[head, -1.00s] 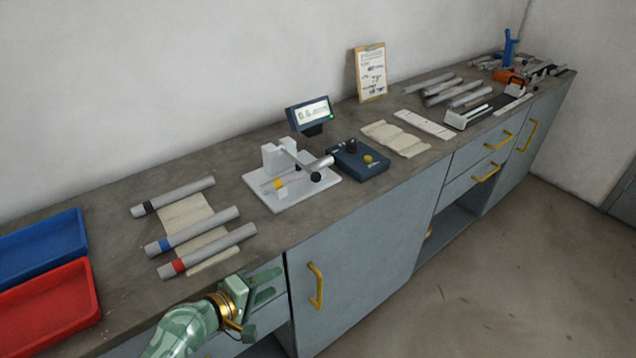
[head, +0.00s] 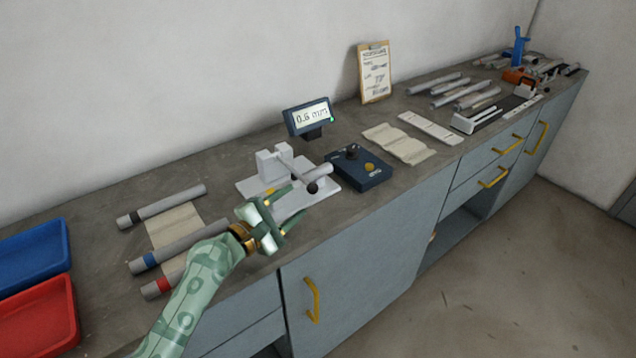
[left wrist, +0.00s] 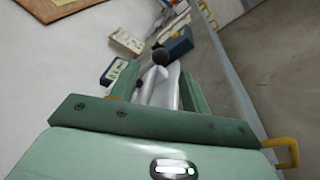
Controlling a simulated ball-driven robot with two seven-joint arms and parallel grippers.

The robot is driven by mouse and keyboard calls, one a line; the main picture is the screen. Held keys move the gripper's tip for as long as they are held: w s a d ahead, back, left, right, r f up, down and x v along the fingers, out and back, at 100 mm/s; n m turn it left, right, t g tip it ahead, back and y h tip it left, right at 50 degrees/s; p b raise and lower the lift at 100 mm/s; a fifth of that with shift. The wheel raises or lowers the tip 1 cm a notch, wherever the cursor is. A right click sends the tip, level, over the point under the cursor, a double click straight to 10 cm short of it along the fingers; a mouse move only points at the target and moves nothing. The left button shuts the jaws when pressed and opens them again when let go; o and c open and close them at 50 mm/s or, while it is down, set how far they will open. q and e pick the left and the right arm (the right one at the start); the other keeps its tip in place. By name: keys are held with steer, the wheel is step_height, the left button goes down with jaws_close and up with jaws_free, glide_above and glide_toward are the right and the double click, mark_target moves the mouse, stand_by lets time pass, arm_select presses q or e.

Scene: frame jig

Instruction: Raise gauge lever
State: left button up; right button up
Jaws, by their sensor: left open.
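The gauge stands on a white base plate (head: 325,187) with an upright white block (head: 273,165). Its lever (head: 298,169) slants down from the block toward the front and ends in a black ball knob (head: 312,187). A grey tube (head: 318,172) lies on the plate under the lever, partly hidden. My left gripper (head: 295,205) is open and empty, over the front left of the plate, short of the knob. My right gripper is out of view.
A display (head: 310,117) reading about 0.6 mm stands behind the gauge. A dark blue control box (head: 358,170) sits close on its right. Grey tubes with coloured bands (head: 165,205) lie left, partly behind my arm. Red (head: 38,318) and blue (head: 32,250) trays are at far left.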

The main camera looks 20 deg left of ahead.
mark_target(311, 189)
arm_select(q)
steer(key=b+x, duration=0.1)
steer(key=x, duration=0.8)
steer(key=shift+w+f, duration=0.15)
jaws_close()
